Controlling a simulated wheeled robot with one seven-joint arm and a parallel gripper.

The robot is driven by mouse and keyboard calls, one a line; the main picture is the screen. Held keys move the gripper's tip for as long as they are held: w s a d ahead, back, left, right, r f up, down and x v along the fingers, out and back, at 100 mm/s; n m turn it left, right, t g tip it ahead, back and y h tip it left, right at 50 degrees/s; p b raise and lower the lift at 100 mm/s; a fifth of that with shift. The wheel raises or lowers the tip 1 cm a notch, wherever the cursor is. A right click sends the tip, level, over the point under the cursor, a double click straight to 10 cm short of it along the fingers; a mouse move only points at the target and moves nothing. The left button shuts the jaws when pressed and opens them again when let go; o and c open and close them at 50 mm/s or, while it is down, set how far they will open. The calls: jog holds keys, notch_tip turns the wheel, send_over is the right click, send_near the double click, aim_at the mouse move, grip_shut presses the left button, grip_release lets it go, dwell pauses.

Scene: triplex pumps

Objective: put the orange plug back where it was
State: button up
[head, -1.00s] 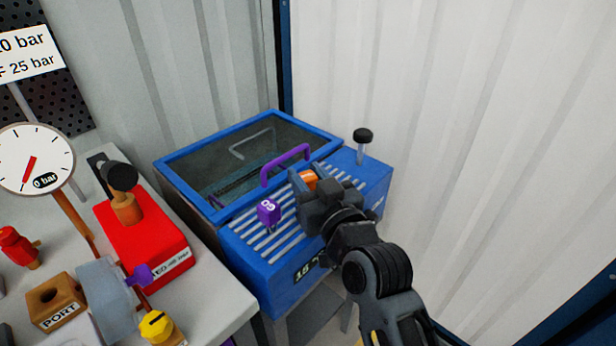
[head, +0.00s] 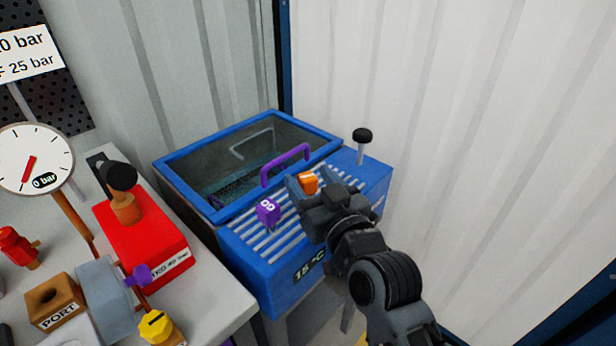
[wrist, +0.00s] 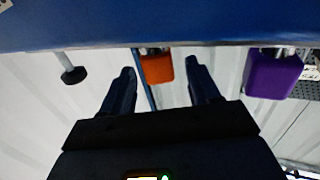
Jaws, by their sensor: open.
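The orange plug (head: 308,183) stands on the slatted top of the blue bath, behind and right of the purple plug (head: 268,211). In the wrist view, the orange plug (wrist: 157,69) is on a short metal stem at the blue surface. My gripper (head: 314,188) is open at the orange plug. In the wrist view, the fingertips (wrist: 159,70) are on either side of it, with a visible gap on both sides. The purple plug (wrist: 274,74) is outside the fingers. The seat under the orange plug is hidden in the head view.
The bath has a clear blue-framed lid (head: 240,165) with a purple handle (head: 286,163) close to my gripper. A black-knobbed post (head: 362,140) stands at the right. A bench (head: 213,300) at left holds a red pump box (head: 150,240) and a wooden port block (head: 56,302).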

jog(key=b+v, duration=0.1)
jog(key=v, duration=0.9)
jog(key=shift+s, duration=0.2)
jog(key=shift+d, duration=0.1)
jog(key=s+d+f+m+h, duration=0.25)
jog(key=s+d+f, duration=0.25)
jog(key=s+d, duration=0.25)
jog(key=s+d+f+m+h, duration=0.1)
jog(key=s+d+f+h, duration=0.25)
jog(key=s+d, duration=0.4)
jog(key=s+d+r+m+h, duration=0.1)
jog(key=s+d, duration=0.1)
jog(key=s, duration=0.8)
jog(key=s+d+r+m+h, duration=0.1)
jog(key=s+d+r+h, duration=0.1)
jog(key=s, duration=0.9)
jog(key=shift+d+g, duration=0.25)
jog(key=shift+g, duration=0.15)
jog(key=shift+m, duration=0.25)
